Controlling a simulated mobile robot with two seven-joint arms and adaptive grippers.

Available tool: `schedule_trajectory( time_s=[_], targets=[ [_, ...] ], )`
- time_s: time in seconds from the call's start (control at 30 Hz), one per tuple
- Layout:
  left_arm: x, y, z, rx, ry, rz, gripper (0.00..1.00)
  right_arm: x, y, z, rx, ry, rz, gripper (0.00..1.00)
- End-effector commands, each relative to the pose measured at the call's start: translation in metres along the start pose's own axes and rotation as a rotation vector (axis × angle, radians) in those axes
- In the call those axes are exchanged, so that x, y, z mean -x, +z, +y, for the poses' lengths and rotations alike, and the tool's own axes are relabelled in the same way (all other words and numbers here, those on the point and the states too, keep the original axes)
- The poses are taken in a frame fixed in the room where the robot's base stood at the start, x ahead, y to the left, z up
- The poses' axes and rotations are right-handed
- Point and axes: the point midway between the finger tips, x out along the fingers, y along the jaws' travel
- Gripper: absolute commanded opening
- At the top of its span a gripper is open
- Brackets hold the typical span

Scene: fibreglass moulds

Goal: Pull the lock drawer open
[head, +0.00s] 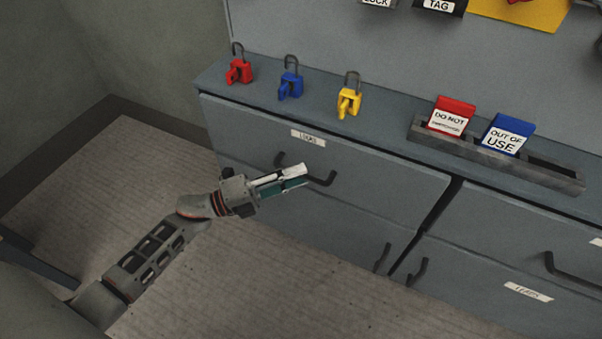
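The lock drawer (365,160) is the grey upper left drawer front, with a white label (308,137) that seems to read LOCKS. It looks closed, its front close under the counter edge. Its dark bar handle (325,181) shows at both ends; its middle is hidden behind my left gripper (303,176). That gripper reaches in from the left, its pale and teal fingers across the handle. I cannot tell whether the fingers touch the handle or how far apart they are. My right gripper is not in view.
On the counter (390,112) stand a red padlock (239,72), a blue padlock (290,86) and a yellow padlock (348,102). A grey tray (555,181) holds a red tag (453,107) and a blue tag (509,127). The floor (270,290) before the drawers is clear.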

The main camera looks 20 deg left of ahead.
Motion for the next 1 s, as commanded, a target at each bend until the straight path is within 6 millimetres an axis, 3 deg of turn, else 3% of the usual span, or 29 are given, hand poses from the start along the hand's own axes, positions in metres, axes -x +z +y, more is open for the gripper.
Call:
schedule_trajectory(
  time_s=[0.2, 0.47, 0.57, 1.0],
  targets=[
    [-0.015, 0.0, 0.001, 0.001, 0.0, -0.001, 0.28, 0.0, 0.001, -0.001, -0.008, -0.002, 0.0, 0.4],
    [-0.016, 0.0, 0.001, 0.002, 0.001, -0.001, 0.28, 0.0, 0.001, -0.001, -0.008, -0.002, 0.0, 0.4],
    [-0.016, 0.0, 0.001, 0.002, 0.001, -0.001, 0.02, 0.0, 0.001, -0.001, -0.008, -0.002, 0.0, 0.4],
    [-0.009, -0.007, -0.002, 0.003, 0.0, -0.001, 0.0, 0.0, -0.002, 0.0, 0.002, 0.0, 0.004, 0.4]
  ],
)
